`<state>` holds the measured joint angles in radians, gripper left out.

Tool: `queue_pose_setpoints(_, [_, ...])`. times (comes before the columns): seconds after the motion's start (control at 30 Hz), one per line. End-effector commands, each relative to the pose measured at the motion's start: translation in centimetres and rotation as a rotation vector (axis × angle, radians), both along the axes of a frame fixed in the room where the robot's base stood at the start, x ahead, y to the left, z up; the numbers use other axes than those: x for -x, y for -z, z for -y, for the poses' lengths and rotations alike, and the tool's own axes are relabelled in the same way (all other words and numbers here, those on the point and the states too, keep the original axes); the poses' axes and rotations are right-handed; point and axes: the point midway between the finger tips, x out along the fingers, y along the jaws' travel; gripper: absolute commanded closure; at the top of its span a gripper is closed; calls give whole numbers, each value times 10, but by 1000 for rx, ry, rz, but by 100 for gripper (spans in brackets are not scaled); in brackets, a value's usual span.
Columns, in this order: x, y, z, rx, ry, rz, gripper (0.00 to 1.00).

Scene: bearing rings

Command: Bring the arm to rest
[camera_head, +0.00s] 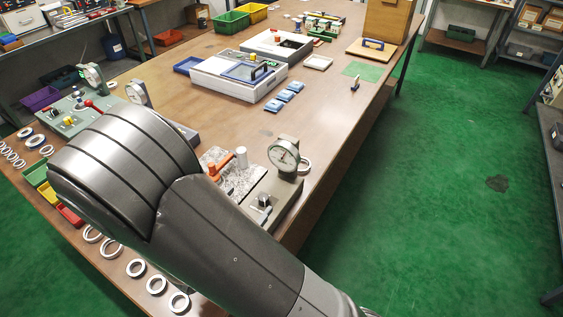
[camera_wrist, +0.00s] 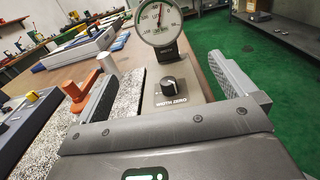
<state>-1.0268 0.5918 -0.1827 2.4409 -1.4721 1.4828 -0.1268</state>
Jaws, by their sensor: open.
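My gripper (camera_wrist: 175,98) is open and empty in the wrist view, its two fingers well apart. Between the fingers, beyond them, shows a grey gauge stand with a black knob (camera_wrist: 174,87) and a round dial (camera_wrist: 160,22). I cannot tell whether the fingers touch the stand. In the head view my dark grey arm reaches across the front of the table and hides my gripper. The same dial (camera_head: 284,155) stands just right of my arm there.
The long brown table (camera_head: 330,98) carries several bearing rings (camera_head: 136,268) along its front left edge. An orange-handled fixture on a granite plate (camera_head: 212,158) is close beside my arm. Cases (camera_head: 236,78) stand farther back. Green floor (camera_head: 440,190) is free on the right.

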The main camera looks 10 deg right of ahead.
Motion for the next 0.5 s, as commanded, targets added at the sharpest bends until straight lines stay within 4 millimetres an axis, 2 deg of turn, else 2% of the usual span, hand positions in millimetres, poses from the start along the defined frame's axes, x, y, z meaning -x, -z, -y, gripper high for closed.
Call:
queue_pose_setpoints(0.1, [-17, 0, 19, 0, 6, 0, 0])
queue_pose_setpoints(0.3, [-42, 0, 44, -1, 5, -1, 0])
queue_pose_setpoints(0.5, [-55, 0, 55, -2, 2, -1, 0])
